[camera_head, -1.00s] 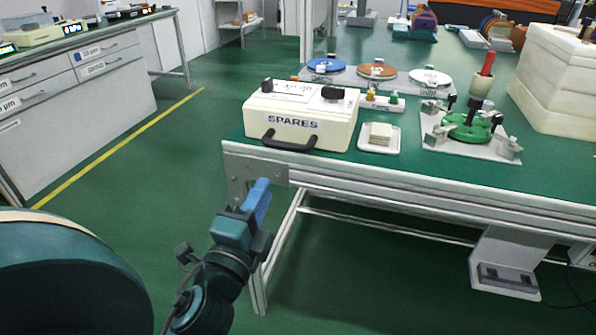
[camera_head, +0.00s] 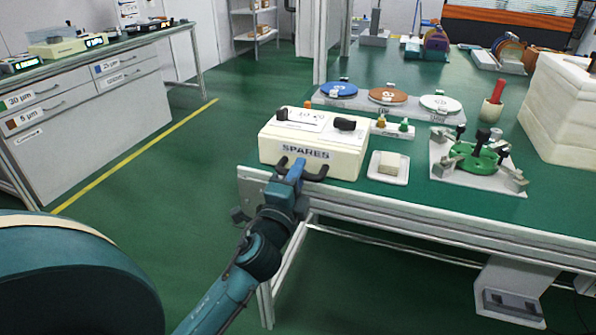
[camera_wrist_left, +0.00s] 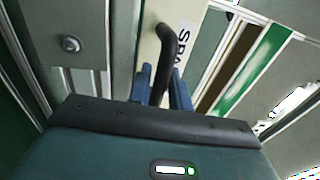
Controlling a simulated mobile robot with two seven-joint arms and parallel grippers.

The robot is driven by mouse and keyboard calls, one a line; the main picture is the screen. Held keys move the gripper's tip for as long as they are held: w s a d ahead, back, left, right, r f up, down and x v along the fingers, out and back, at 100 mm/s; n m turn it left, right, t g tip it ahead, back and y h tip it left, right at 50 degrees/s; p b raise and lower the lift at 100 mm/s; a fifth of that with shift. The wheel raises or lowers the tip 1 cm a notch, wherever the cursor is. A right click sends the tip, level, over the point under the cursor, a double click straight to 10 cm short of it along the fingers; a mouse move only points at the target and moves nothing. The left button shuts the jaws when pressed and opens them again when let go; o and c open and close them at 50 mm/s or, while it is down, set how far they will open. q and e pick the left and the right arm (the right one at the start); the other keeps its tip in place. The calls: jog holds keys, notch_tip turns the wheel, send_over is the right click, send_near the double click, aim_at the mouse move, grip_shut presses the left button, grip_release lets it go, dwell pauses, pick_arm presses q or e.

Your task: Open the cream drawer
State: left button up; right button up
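The cream drawer unit (camera_head: 312,143), marked SPARES, sits at the left front corner of the green bench and looks shut. Its dark handle (camera_head: 318,174) stands out from the front face. My left gripper (camera_head: 295,172) is at the handle and covers its middle in the head view. In the left wrist view, the two blue fingers (camera_wrist_left: 161,88) are apart, one on each side of the handle (camera_wrist_left: 165,48). The handle passes between them, and I see no firm grip on it. My right gripper is not in view.
A green fixture (camera_head: 478,158) stands further right, and coloured discs (camera_head: 388,96) lie behind. The floor (camera_head: 190,190) left of the bench is clear.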

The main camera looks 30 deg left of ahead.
pick_arm(q)
jog(key=shift+c, duration=0.2)
grip_shut()
